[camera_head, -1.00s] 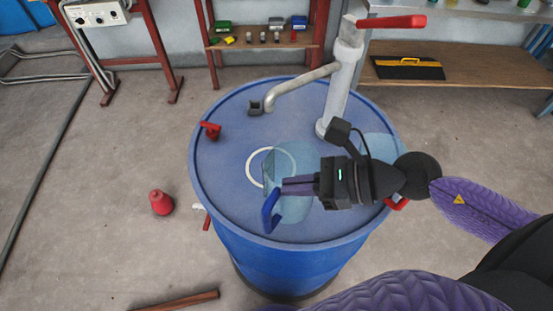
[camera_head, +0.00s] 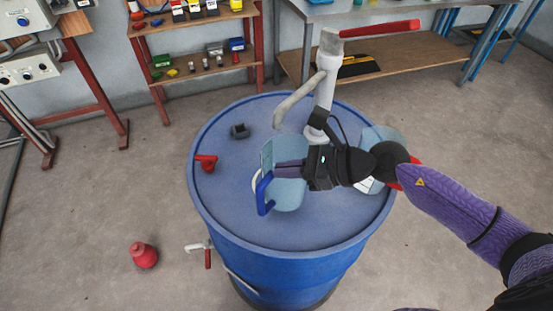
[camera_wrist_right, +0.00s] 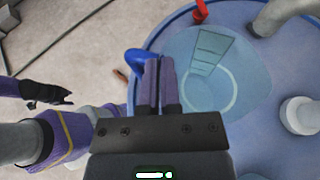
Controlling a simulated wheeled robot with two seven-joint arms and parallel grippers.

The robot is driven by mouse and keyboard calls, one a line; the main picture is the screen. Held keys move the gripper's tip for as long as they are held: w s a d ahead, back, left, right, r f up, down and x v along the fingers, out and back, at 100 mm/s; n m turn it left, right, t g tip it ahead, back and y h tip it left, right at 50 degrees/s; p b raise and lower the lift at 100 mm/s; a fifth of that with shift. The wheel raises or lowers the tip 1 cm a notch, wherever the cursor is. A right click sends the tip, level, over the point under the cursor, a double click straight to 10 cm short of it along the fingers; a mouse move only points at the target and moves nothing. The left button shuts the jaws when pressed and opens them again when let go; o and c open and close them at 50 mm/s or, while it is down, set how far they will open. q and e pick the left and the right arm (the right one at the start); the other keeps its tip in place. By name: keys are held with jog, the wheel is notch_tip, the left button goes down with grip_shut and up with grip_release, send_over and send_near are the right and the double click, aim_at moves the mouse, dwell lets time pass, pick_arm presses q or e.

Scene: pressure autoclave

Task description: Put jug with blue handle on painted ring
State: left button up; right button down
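The translucent pale-blue jug with blue handle (camera_head: 287,197) is over the blue drum's top, its blue handle facing front left. My right gripper (camera_head: 277,171) is shut on the jug near its handle side; its purple fingers (camera_wrist_right: 161,82) lie close together in the right wrist view, and the exact grip point is hidden. The white painted ring (camera_head: 256,184) shows as an arc at the jug's left and through the jug in the wrist view (camera_wrist_right: 233,98). I cannot tell whether the jug touches the drum. A dark gripper-like part (camera_wrist_right: 45,92), likely my left gripper, shows at the wrist view's left.
A second translucent jug (camera_head: 372,136) with a red handle stands behind my right wrist. A grey pipe with a red lever (camera_head: 380,28) rises at the drum's back. A red piece (camera_head: 206,162) and a dark block (camera_head: 240,131) lie on the drum (camera_head: 315,232). A red bottle (camera_head: 144,256) stands on the floor.

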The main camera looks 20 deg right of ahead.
aim_at(266, 158)
jog(key=w, duration=0.6)
jog(key=shift+a+b, duration=0.15)
jog(key=shift+b, duration=0.2)
notch_tip(266, 158, down, 3)
jog(key=shift+s+f+b, duration=0.1)
jog(key=shift+f+b, duration=0.05)
jog(key=shift+b, duration=0.2)
pick_arm(q)
jog(key=shift+a+f, duration=0.55)
jog(key=shift+f, duration=0.2)
pick_arm(e)
jog(key=shift+f, duration=0.2)
jog(key=c, duration=0.8)
grip_release()
pick_arm(q)
jog(key=shift+d+f, duration=0.15)
jog(key=shift+d, duration=0.3)
pick_arm(e)
jog(key=shift+r, duration=0.15)
